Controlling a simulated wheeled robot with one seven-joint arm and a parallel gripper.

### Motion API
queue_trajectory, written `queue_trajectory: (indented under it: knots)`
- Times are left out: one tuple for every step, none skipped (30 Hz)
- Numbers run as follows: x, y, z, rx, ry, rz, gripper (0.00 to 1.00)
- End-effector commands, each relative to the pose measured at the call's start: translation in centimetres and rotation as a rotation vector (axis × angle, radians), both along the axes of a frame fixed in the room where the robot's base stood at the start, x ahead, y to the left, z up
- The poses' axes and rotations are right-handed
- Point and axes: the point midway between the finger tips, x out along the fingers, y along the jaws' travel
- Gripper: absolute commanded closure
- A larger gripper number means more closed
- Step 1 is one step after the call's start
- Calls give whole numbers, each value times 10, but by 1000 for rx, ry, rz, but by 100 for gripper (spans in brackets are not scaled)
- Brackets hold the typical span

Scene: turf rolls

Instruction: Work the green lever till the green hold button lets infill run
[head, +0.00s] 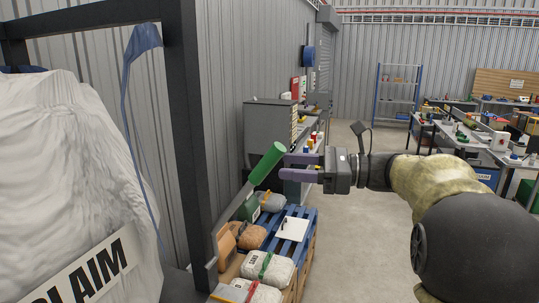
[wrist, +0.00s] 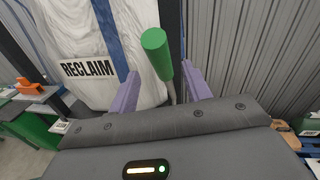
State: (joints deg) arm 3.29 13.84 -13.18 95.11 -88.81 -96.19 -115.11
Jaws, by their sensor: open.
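The green lever (head: 266,165) has a thick green cylindrical handle on a grey shaft and leans up to the right beside a dark frame post. My gripper (head: 283,167) is open, its purple fingers at the right side of the handle in the head view. In the wrist view, the green lever (wrist: 157,52) shows between the two spread fingers of my gripper (wrist: 160,78). The fingers are not closed on it, and I cannot tell whether they touch it. I cannot make out the green hold button in either view.
A white bulk bag (head: 70,170) labelled RECLAIM hangs in the dark frame (head: 181,110) at left. Below the lever, a blue pallet (head: 297,230) holds several filled sacks. A grey cabinet (head: 268,125) stands behind. The floor (head: 365,240) right of the pallet is clear.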

Motion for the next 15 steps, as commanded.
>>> queue_trajectory:
  knots:
    - [1,11,4,0,1,6,51]
    - [2,16,4,1,1,5,51]
    - [3,23,4,1,3,6,51]
    - [4,28,4,0,3,5,51]
    - [5,32,4,0,2,4,51]
    - [7,38,4,1,1,4,51]
    - [8,42,3,1,2,3,51]
    - [8,45,3,1,2,3,51]
    - [9,49,2,1,2,2,51]
    - [9,51,2,1,1,2,51]
    - [10,53,1,0,1,1,51]
    - [10,54,1,0,0,1,51]
    - [10,55,0,0,0,1,51]
    - [10,56,0,0,0,1,51]
    - [10,56,0,0,0,1,51]
